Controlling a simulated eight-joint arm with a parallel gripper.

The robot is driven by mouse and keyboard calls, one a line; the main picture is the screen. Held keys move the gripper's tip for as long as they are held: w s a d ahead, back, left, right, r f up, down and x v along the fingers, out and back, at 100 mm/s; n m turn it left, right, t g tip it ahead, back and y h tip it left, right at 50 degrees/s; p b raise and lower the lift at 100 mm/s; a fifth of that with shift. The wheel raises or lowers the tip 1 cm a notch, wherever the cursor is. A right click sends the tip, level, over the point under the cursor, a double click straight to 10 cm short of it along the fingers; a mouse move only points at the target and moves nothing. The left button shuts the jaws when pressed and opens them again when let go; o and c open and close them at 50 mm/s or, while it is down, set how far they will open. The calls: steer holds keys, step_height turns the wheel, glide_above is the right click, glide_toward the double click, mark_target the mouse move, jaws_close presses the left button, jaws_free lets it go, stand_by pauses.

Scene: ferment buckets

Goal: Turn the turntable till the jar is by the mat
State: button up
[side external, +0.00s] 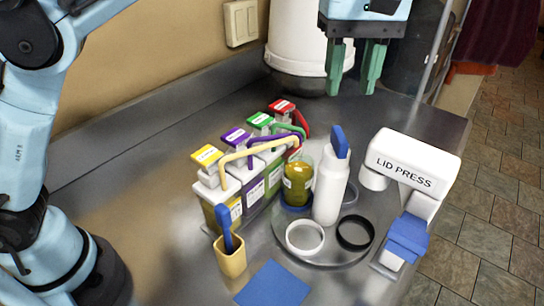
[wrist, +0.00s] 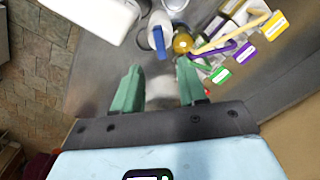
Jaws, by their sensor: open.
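The grey round turntable (side external: 330,258) stands on the metal bench, left of the lid press. The jar (side external: 298,183), clear with yellow-green contents, is at its back left, with blue at its base. A white bottle (side external: 328,190) with a blue top stands beside the jar. A white ring (side external: 304,237) and a black ring (side external: 354,232) lie at the front. The blue mat (side external: 273,285) lies flat in front of the turntable, apart from the jar. My gripper (side external: 353,92) is open, empty, above and behind the turntable. The wrist view shows the jar (wrist: 183,43) beyond its green fingers.
Several dispensers with yellow, purple, green and red tops (side external: 235,138) stand in a row left of the turntable. A yellow cup (side external: 229,258) holds a blue-handled tool. The lid press (side external: 408,170) stands at the right. A white bucket (side external: 297,40) is at the back.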

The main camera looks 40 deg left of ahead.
mark_target(340, 134)
steer(key=shift+f, duration=4.65)
jaws_close()
